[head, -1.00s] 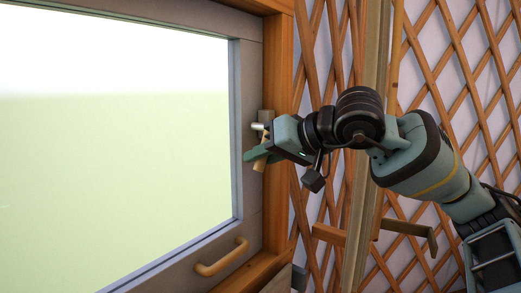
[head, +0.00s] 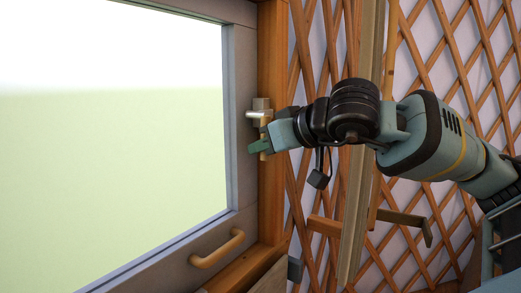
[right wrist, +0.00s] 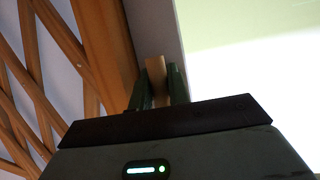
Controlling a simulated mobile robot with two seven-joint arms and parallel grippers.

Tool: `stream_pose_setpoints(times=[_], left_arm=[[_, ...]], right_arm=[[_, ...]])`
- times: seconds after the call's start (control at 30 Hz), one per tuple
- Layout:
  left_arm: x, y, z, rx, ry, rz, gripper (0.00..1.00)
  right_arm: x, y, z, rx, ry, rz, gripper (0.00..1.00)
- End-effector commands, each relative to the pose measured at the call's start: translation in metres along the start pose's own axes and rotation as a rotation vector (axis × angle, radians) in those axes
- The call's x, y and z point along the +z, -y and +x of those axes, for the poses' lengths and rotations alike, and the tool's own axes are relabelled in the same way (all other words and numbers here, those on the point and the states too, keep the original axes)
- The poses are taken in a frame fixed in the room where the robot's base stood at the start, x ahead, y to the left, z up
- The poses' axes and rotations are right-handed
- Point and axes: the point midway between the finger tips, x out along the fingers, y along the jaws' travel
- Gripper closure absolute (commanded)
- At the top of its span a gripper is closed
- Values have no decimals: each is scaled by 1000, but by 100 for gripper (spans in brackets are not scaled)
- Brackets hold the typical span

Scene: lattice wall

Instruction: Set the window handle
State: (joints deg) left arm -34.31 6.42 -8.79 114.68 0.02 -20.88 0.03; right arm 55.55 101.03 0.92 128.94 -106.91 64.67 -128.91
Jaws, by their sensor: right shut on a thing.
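The window handle (head: 259,114) sits on the grey window frame, right of the pane. It has a metallic mount and a tan lever that points down, close to vertical. My right gripper (head: 261,147) is shut on the lever. In the right wrist view, the tan lever of the handle (right wrist: 155,72) stands between the two green fingers of the right gripper (right wrist: 158,88). The fingers cover part of the lever in the head view. My left gripper is in neither view.
A curved tan pull (head: 218,250) is on the lower window frame. An orange wooden post (head: 272,200) borders the window on the right.

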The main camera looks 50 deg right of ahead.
Motion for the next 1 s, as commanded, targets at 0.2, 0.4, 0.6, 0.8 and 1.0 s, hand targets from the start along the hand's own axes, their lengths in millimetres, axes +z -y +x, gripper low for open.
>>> stream_pose_setpoints(times=[0.2,0.4,0.6,0.8,1.0], left_arm=[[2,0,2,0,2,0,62],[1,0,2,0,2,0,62],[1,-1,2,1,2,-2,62],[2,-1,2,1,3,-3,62],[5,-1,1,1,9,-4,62]], right_arm=[[0,-1,0,11,-8,-28,100],[-1,-2,0,13,-10,-32,100],[-1,-2,0,14,-10,-32,78],[-1,-2,0,13,-9,-30,60],[-1,-2,0,13,-8,-29,60]])
